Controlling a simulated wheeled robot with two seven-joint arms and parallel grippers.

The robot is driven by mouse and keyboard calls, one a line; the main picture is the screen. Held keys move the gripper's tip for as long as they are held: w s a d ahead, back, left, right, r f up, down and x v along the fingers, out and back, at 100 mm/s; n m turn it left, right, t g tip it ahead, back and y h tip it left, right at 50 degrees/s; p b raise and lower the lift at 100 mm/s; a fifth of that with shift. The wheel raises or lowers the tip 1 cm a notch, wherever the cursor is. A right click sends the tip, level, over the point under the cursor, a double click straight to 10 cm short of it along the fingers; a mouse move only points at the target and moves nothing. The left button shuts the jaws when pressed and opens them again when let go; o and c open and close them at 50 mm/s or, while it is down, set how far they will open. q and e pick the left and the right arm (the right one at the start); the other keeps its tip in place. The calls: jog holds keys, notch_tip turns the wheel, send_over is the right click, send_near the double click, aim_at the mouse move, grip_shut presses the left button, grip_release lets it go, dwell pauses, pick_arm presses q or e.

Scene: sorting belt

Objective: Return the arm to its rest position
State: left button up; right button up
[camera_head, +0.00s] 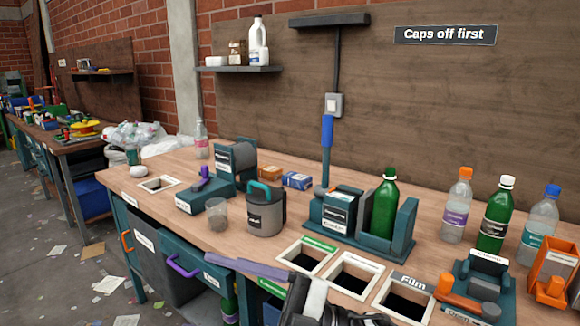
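A black and white part of my arm (312,300) shows at the bottom centre, in front of the workbench (150,190). It appears to come in from the lower right, so I take it as my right arm. A grey-purple bar (262,270) runs left from it along the bench's front edge; I cannot tell whether this is a finger or a separate part. The fingertips are not clear, and I see nothing clearly held. My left gripper is not in view.
Labelled openings, one marked Film (405,297), lie close to the arm. A green bottle (384,205) stands in a teal holder (405,230). A lidded grey canister (265,215) and a clear cup (217,215) stand left. Capped bottles, including an orange-capped one (457,210), stand right.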

jog(key=w+d+f+m+t+h, duration=0.2)
jog(key=d+f+m+t+h, duration=0.5)
jog(key=f+m, duration=0.25)
jog(key=w+d+f+m+t+h, duration=0.2)
jog(key=d+f+m+t+h, duration=0.35)
jog(key=f+m+t, duration=0.4)
jog(key=s+d+f+m+g+h, duration=0.3)
jog(key=s+d+f, duration=0.3)
jog(key=s+f, duration=0.3)
jog(key=s+d+f+m+g+h+p, duration=0.1)
jog(key=s+d+f+m+g+h, duration=0.2)
jog(key=s+d+f, duration=0.4)
jog(key=s+f+m+g, duration=0.1)
jog(key=s+f+g, duration=0.1)
jog(key=s+f, duration=0.1)
jog(key=shift+s+d+f+m+g, duration=0.15)
jog(key=shift+s+f+m+g, duration=0.15)
jog(key=shift+f, duration=0.2)
